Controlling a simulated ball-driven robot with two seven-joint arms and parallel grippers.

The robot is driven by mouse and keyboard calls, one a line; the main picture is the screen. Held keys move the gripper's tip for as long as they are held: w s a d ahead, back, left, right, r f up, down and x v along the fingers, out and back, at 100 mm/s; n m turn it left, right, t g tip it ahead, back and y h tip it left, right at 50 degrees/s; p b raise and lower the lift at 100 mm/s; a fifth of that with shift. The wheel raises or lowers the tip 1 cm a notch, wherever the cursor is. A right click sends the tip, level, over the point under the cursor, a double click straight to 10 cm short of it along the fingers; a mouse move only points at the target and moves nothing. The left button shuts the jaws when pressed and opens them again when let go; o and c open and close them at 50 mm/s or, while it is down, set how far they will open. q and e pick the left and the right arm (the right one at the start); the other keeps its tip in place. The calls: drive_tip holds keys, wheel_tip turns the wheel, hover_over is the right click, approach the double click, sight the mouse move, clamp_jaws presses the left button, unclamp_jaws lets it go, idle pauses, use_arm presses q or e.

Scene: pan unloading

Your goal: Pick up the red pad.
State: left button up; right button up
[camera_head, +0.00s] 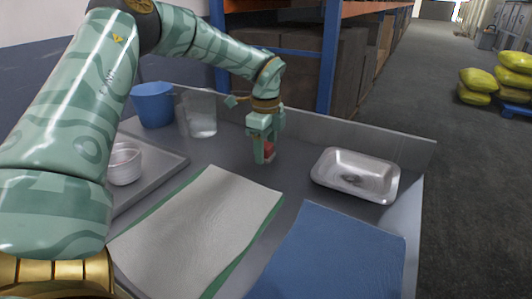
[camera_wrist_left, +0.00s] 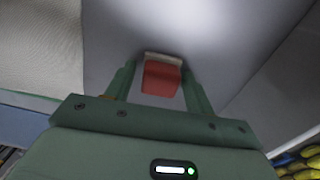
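The red pad (camera_head: 270,153) is a small red block with a pale edge, on the grey table toward the back. In the head view it is partly hidden by my left gripper (camera_head: 265,153), which points down at it. In the left wrist view, the pad (camera_wrist_left: 161,79) lies between the two fingers of my left gripper (camera_wrist_left: 160,84). The fingers are apart, with a gap on the pad's left side; whether the right finger touches it I cannot tell. My right gripper is in no view.
A metal pan (camera_head: 330,180) stands to the right. A blue bucket (camera_head: 153,104) and a clear container (camera_head: 201,113) stand at the back left. A tray (camera_head: 172,163) with white bowls (camera_head: 124,164) is at left. A pale mat (camera_head: 205,212) and a blue mat (camera_head: 335,252) lie in front.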

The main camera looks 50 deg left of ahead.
sight(265, 145)
use_arm(q)
drive_tip(key=c, duration=0.6)
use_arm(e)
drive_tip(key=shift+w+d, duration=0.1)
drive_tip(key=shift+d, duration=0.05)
use_arm(q)
wheel_tip(265, 145, up, 9)
drive_tip(key=shift+r+p, duration=0.2)
drive_tip(key=shift+p, duration=1)
drive_tip(key=shift+c, duration=0.2)
drive_tip(key=shift+r, duration=0.35)
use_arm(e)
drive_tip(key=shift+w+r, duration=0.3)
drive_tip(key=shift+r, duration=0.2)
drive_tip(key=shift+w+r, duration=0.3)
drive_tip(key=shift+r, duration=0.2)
use_arm(q)
drive_tip(key=shift+o, duration=0.4)
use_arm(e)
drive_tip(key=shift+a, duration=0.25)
